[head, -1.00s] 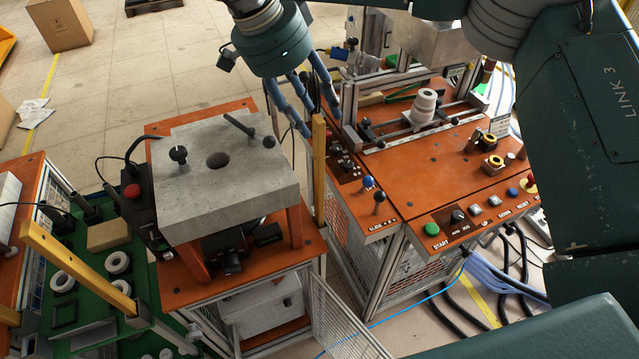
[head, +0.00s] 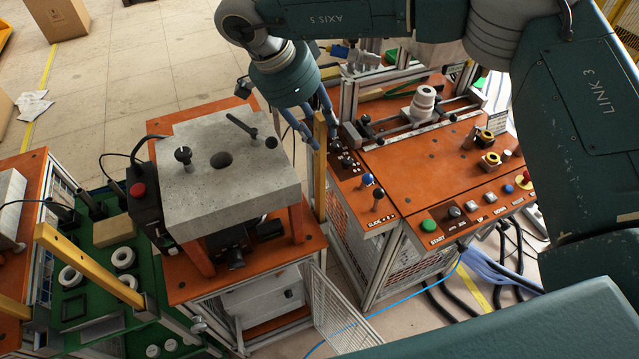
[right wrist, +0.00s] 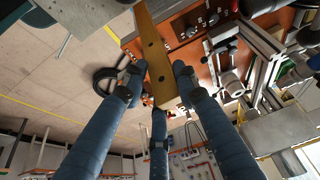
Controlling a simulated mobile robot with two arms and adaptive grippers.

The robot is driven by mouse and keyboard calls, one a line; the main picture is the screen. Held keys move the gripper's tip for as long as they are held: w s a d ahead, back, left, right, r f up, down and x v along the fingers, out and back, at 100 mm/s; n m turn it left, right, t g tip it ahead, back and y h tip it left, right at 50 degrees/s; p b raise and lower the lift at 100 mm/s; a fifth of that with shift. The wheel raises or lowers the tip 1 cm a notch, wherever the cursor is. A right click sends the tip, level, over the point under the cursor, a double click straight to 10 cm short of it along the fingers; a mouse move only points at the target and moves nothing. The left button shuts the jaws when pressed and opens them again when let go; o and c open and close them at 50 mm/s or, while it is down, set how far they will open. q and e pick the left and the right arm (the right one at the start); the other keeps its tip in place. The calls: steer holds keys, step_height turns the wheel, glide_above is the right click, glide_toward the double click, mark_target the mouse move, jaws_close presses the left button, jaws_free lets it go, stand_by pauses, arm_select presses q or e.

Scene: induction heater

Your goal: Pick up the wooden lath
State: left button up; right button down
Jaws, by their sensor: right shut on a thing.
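The wooden lath (head: 320,168) is a slim yellow-brown bar. It stands upright between the grey-topped heater stand and the orange control table. My right gripper (head: 316,128) comes down from above, and its blue fingers are at the lath's upper part. In the right wrist view the lath (right wrist: 152,45) lies between the fingers of my right gripper (right wrist: 156,82), which are closed around it. The lath's lower end is partly hidden behind the stand's edge in the head view. My left gripper is not in view.
The heater stand with its thick grey slab (head: 230,185) is just left of the lath. The control table (head: 440,170) with buttons and levers is close on the right. Another yellow bar (head: 88,264) slants over the green rack at left. Floor beyond is open.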

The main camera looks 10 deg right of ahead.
steer(key=shift+s+d, duration=0.1)
steer(key=shift+s, duration=0.05)
steer(key=shift+r, duration=0.4)
step_height(320, 180, up, 27)
steer(key=p, duration=0.6)
steer(key=shift+f, duration=0.15)
stand_by(0.6)
